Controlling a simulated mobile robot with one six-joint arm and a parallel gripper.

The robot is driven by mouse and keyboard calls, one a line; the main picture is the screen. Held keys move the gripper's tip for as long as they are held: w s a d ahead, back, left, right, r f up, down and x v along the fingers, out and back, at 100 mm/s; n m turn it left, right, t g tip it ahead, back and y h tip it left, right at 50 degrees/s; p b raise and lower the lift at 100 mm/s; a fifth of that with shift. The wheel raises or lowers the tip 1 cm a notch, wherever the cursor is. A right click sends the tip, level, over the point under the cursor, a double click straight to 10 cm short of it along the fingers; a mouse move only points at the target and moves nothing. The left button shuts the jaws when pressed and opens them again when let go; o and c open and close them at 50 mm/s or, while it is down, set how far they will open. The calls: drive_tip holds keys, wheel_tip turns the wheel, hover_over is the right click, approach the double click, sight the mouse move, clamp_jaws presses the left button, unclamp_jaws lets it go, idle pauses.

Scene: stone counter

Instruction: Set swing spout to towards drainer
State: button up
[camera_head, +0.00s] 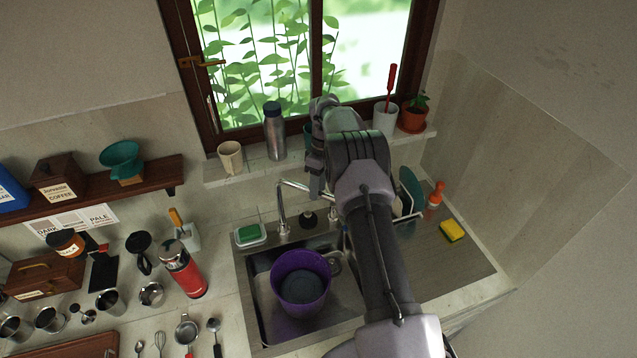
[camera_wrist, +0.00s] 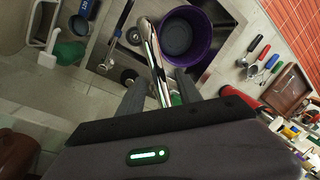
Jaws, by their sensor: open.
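The chrome swing spout (camera_head: 281,205) rises behind the sink (camera_head: 262,325) and arches right, its end hidden behind my arm. In the wrist view the spout (camera_wrist: 152,45) runs down between the two fingers of my open gripper (camera_wrist: 160,84); I cannot tell whether either finger touches it. In the head view my gripper (camera_head: 315,180) points down at the spout's upper part. The drainer (camera_head: 407,212), holding a dark green plate, stands right of the sink, partly hidden by my arm. Its white frame (camera_wrist: 43,28) appears at the upper left of the wrist view.
A purple tub (camera_head: 301,270) sits in the sink. A bottle (camera_head: 274,130), cup (camera_head: 230,156) and potted plant (camera_head: 414,115) stand on the sill. A yellow sponge (camera_head: 452,231) lies at right.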

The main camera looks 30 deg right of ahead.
wheel_tip(320, 180, up, 12)
drive_tip(key=w+d+p, duration=0.1)
drive_tip(key=p, duration=0.1)
drive_tip(key=shift+w+d+f, duration=0.15)
drive_tip(key=shift+w+d, duration=0.05)
drive_tip(key=shift+d, duration=0.2)
